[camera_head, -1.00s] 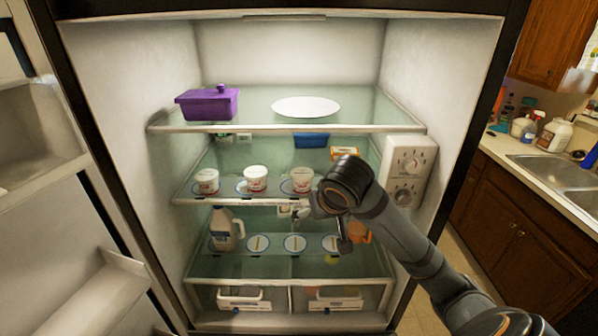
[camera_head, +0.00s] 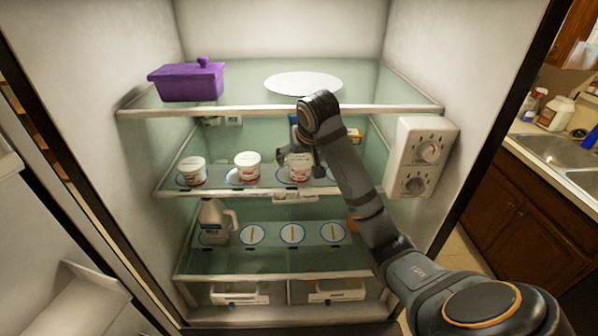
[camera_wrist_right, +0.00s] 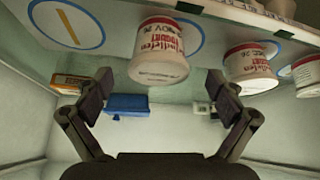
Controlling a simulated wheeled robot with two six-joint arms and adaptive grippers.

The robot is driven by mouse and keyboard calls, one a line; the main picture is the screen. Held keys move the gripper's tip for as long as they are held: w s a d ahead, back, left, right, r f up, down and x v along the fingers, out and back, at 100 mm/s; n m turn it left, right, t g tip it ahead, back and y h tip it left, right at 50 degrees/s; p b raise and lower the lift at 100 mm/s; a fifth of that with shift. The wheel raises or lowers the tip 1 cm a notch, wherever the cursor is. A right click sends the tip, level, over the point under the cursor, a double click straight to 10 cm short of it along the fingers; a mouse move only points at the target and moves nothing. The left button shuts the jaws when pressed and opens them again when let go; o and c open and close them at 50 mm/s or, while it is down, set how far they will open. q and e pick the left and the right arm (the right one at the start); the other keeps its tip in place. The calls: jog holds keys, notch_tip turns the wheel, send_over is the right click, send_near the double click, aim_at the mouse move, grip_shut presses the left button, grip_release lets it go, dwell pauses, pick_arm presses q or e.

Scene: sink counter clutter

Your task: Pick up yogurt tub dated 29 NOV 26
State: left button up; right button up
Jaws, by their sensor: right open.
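Three white yogurt tubs with red print stand in a row on the middle shelf in the head view: a left tub (camera_head: 193,172), a middle tub (camera_head: 247,167) and a right tub (camera_head: 298,172). My right gripper (camera_wrist_right: 160,88) is open. In the head view it is at the right tub and partly covers it. In the upside-down wrist view this tub (camera_wrist_right: 159,56) lies between the open fingers, with clear gaps on both sides. Its printing seems to include "NOV 26"; I cannot read the day. A neighbouring tub (camera_wrist_right: 250,70) is beside the fingers. My left gripper is not in view.
The upper shelf (camera_head: 235,111), bearing a purple box (camera_head: 189,82) and a white plate (camera_head: 303,84), is close to my right arm. A white dial box (camera_head: 422,156) hangs at the right. A blue box (camera_wrist_right: 127,104) lies behind the tubs. A milk jug (camera_head: 214,222) stands below.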

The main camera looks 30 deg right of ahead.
aim_at(301, 161)
jog(key=shift+w+r, duration=0.1)
jog(key=shift+s+r, duration=0.15)
jog(key=shift+s, duration=0.05)
jog(key=shift+w+d+f+p, duration=0.15)
jog(key=shift+w+f+p, duration=0.1)
jog(key=shift+f+p, duration=0.45)
jog(key=x, duration=0.3)
jog(key=shift+r+p, duration=0.1)
jog(key=shift+p, duration=0.25)
jog(key=shift+w+d+f, duration=0.15)
jog(key=shift+w+f, duration=0.1)
jog(key=shift+f, duration=0.05)
jog(key=shift+s, duration=0.1)
jog(key=shift+c, duration=1.1)
jog(key=c, duration=0.5)
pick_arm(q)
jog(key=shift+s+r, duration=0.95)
pick_arm(e)
jog(key=c, duration=0.7)
